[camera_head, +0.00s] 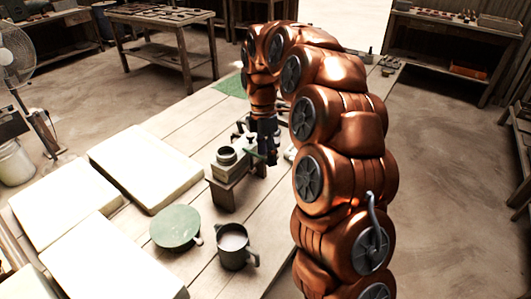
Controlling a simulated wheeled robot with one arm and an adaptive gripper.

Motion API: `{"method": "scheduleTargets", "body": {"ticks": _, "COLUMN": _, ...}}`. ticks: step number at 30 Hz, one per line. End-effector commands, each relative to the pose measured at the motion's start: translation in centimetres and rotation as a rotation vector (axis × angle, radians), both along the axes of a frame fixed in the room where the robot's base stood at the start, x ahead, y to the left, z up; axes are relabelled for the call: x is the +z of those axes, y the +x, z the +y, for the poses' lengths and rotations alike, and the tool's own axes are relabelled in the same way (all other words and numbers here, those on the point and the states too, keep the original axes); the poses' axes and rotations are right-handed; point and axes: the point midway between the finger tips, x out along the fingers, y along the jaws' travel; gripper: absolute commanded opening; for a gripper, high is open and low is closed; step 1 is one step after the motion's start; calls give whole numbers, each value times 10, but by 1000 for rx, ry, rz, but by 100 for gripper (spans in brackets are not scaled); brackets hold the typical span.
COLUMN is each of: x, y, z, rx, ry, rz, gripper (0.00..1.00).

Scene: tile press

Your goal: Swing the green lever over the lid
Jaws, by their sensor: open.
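My arm reaches over the table, and my gripper (268,148) points down beside a small press-like fixture on a wooden block (226,188). The gripper's jaws are open, small and dark against the fixture. A dark round cup-like part (227,157) stands on the block, to the left of my gripper. A small green piece (256,157), perhaps the green lever, shows right by the fingers; whether they touch it cannot be told. The lid is not clearly made out. My arm and gripper hide part of the area behind the fixture.
A flat green round disc (175,228) and a dark pot (234,244) with handles stand in front of the block. Large pale slabs (145,165) lie at left. A green mat (232,84) lies at the back. The wooden tabletop is bare between them.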

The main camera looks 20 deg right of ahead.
Motion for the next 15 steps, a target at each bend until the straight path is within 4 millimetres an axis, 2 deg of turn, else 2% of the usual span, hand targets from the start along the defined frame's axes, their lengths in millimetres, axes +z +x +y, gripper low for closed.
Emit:
{"method": "scheduleTargets", "body": {"ticks": 8, "x": 3, "y": 0, "z": 0, "rx": 0, "ry": -1, "rz": 2, "gripper": 61}}
{"method": "scheduleTargets", "body": {"ticks": 15, "x": 22, "y": 5, "z": 1, "rx": 2, "ry": -1, "rz": -1, "gripper": 61}}
